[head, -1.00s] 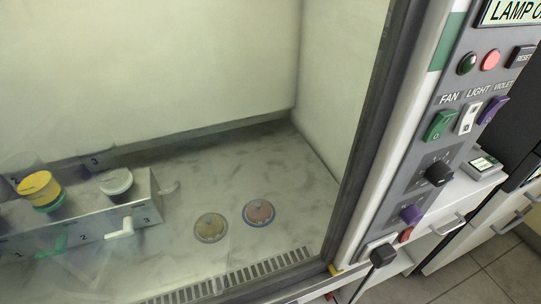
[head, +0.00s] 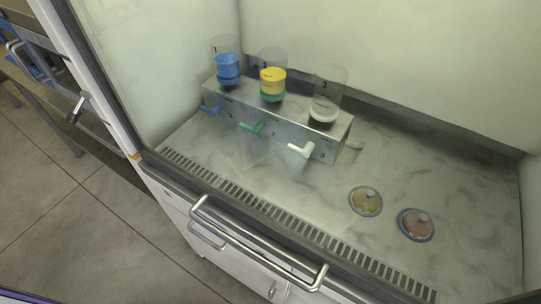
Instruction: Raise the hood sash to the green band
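The hood sash is a clear pane with a dark bottom rail (head: 290,240) along the front of the hood. A long silver bar handle (head: 258,246) is fixed at its front. The rail appears low, close to the slotted front grille (head: 262,208) of the work surface. The green band is not in view now; it showed on the right post in the earlier head view. My gripper is not in view.
Behind the pane, a metal rack (head: 240,118) holds clear cups with blue, yellow and white pieces. Clear tiled floor (head: 60,190) lies at left, near a bench (head: 45,75).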

